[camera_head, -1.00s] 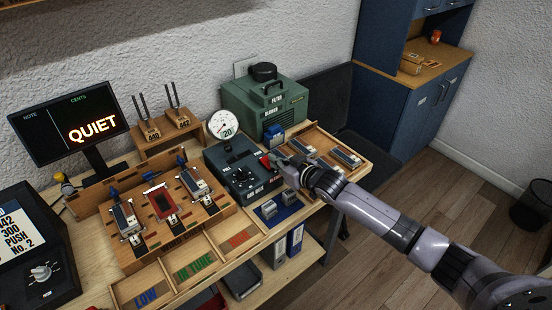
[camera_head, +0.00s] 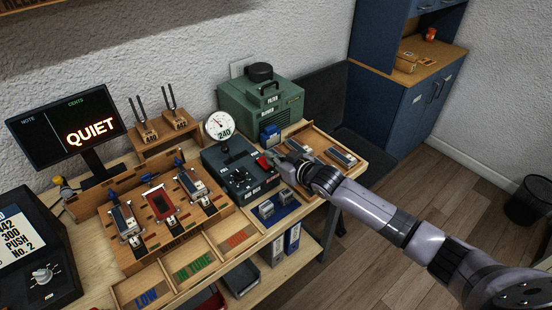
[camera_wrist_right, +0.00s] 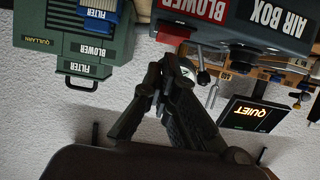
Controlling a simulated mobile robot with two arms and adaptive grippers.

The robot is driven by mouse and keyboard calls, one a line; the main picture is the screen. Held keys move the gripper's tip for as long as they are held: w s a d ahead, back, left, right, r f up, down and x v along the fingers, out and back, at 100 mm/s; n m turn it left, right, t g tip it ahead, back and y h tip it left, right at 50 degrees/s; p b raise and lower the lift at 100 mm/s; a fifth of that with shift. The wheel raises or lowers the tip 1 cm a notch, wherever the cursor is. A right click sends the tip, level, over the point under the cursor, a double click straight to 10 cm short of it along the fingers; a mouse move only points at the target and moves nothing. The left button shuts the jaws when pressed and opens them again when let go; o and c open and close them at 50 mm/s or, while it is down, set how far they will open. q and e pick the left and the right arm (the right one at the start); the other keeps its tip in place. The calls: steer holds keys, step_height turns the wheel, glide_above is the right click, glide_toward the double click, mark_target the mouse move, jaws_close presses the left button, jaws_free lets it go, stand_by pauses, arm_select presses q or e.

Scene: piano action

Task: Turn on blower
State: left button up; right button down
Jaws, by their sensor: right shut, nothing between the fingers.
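The dark air box (camera_head: 225,160) stands on the bench, with knobs and a round gauge (camera_head: 219,126) that shows 240. Its red switch (camera_head: 263,162) is at the right end, and it also shows in the right wrist view (camera_wrist_right: 173,31) beside the BLOWER label. The green blower (camera_head: 232,102) with FILTER and BLOWER labels stands behind it. My right gripper (camera_head: 279,160) is shut and empty, just right of the red switch. In the right wrist view its fingertips (camera_wrist_right: 167,62) are close to the switch; I cannot tell whether they touch. My left gripper is not in view.
A wooden tray (camera_head: 366,164) with metal-topped parts lies under my right wrist. A reed rack, sorting bins, tuning forks (camera_head: 140,107) and a screen reading QUIET (camera_head: 38,145) are to the left.

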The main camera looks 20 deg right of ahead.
step_height(320, 180, up, 4)
steer(key=p, duration=0.4)
steer(key=shift+s+r, duration=0.1)
steer(key=shift+r, duration=0.05)
steer(key=s+d+b, duration=0.3)
steer(key=s, duration=0.6)
steer(key=shift+s+d+r, duration=0.3)
steer(key=shift+r, duration=0.15)
